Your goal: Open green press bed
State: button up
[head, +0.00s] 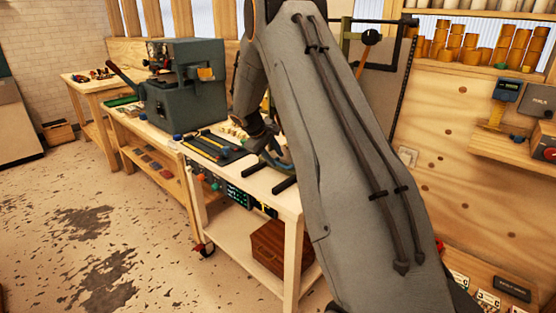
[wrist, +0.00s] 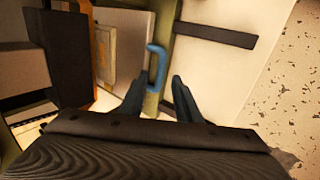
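In the wrist view, a blue U-shaped handle (wrist: 156,66) stands on a narrow green edge (wrist: 163,50), which seems to belong to the green press bed. My gripper (wrist: 160,82) has its two blue-grey fingers spread apart. The handle's lower end shows in the gap, nearer the left finger; I cannot tell whether they touch. Nothing is gripped. In the head view, my gripper is low over the white cart, partly hidden by my arm. Most of the press is hidden behind my arm.
A white cart (head: 293,205) carries dark bars and a control panel (head: 238,196). A large grey-green machine (head: 185,100) with a lever stands on the wooden bench to the left. Shelves of gold rolls (head: 470,45) hang at the right. The floor at the left is clear.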

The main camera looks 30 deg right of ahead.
jog(key=shift+x, duration=1.45)
grip_shut()
